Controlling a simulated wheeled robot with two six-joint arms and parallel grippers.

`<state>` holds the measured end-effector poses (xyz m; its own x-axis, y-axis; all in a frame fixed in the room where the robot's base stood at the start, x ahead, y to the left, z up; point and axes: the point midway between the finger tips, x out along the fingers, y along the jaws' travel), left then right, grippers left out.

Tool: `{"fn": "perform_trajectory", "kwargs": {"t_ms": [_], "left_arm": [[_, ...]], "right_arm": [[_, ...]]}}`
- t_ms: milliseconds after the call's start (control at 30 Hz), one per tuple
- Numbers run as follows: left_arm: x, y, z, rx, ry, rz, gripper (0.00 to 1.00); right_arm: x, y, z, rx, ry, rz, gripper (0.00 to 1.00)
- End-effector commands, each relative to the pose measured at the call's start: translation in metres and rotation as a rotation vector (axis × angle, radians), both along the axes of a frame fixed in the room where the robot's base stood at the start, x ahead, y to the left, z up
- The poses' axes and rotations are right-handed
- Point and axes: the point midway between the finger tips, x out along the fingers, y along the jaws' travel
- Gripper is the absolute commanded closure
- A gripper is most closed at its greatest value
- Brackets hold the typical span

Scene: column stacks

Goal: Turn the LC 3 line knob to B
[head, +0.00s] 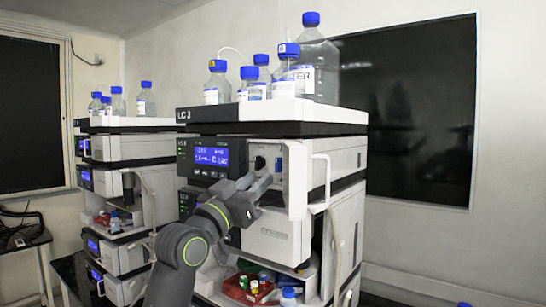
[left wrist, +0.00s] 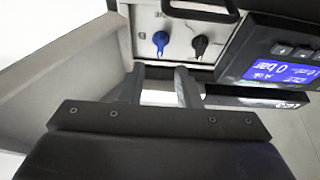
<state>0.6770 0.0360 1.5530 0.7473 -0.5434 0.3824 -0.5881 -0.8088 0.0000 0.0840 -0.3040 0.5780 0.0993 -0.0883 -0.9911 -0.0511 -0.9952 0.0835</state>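The LC 3 stack (head: 210,115) carries a pale panel with two knobs, a black knob (head: 260,163) and a blue knob (head: 278,165). In the left wrist view the blue knob (left wrist: 160,42) is on the left and the black knob (left wrist: 200,47) on the right; their markings are too small to read. My left gripper (head: 263,178) is just in front of and below this panel. In the left wrist view my left gripper (left wrist: 160,78) is open and empty, its fingertips apart from both knobs. The blue knob lies in line with the gap between them. My right gripper is not in view.
A lit blue display (head: 211,156) is left of the knobs. An open white door with a handle (head: 320,180) stands right of them. Blue-capped bottles (head: 315,65) stand on the stack's top tray. A red tray (head: 247,290) with vials is below. Another stack (head: 125,150) stands at left.

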Motion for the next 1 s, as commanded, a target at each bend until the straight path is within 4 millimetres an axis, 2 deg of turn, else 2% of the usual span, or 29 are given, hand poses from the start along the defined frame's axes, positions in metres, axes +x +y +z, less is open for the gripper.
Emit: {"fn": "perform_trajectory", "kwargs": {"t_ms": [33,100,400,600,900,1000], "left_arm": [[0.007,-0.006,0.008,0.0,0.004,-0.001,0.7],[0.016,-0.012,0.012,0.001,0.003,-0.002,0.7],[0.044,-0.032,0.025,0.0,0.002,-0.002,0.7],[0.052,-0.038,0.026,0.001,0.001,0.0,0.7],[0.052,-0.038,0.026,0.0,0.0,0.0,0.7],[0.052,-0.038,0.026,0.0,0.0,0.0,0.83]], "right_arm": [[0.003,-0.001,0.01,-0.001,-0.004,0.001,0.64],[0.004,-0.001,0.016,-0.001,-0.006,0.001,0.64],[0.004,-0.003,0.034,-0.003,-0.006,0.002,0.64],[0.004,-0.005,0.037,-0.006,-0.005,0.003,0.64],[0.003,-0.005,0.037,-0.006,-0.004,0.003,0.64],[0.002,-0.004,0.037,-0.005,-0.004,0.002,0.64]]}}
